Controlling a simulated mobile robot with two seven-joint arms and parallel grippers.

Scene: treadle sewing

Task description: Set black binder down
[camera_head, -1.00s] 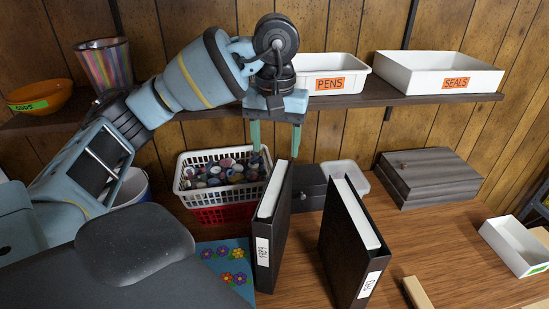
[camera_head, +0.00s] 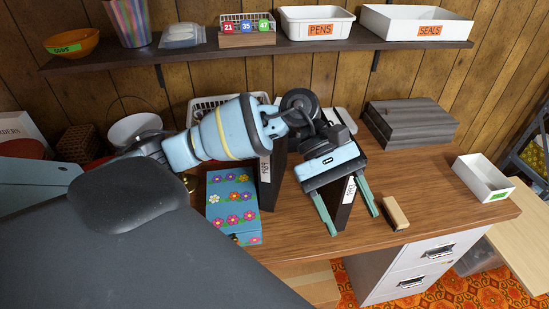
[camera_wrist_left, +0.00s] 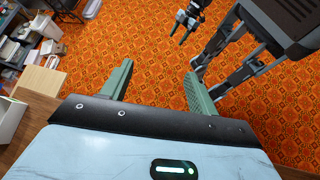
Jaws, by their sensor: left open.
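Two black binders with white spine labels stand upright on the wooden desk (camera_head: 440,195). The left binder (camera_head: 266,190) is partly hidden behind my left arm. The right binder (camera_head: 349,190) is partly covered by my left gripper (camera_head: 353,223). That gripper is open, its green fingers appearing on either side of the right binder's spine in the head view. In the left wrist view, only floor shows between its fingers (camera_wrist_left: 157,85), with no binder there. My right gripper (camera_wrist_left: 182,28) shows small at the top of that view, apparently empty; its opening is unclear.
A flowered blue box (camera_head: 233,205) lies left of the binders, and a wooden block (camera_head: 396,213) lies to their right. A dark grey box (camera_head: 410,122) and a white tray (camera_head: 482,177) stand farther right. A shelf (camera_head: 200,52) runs above.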

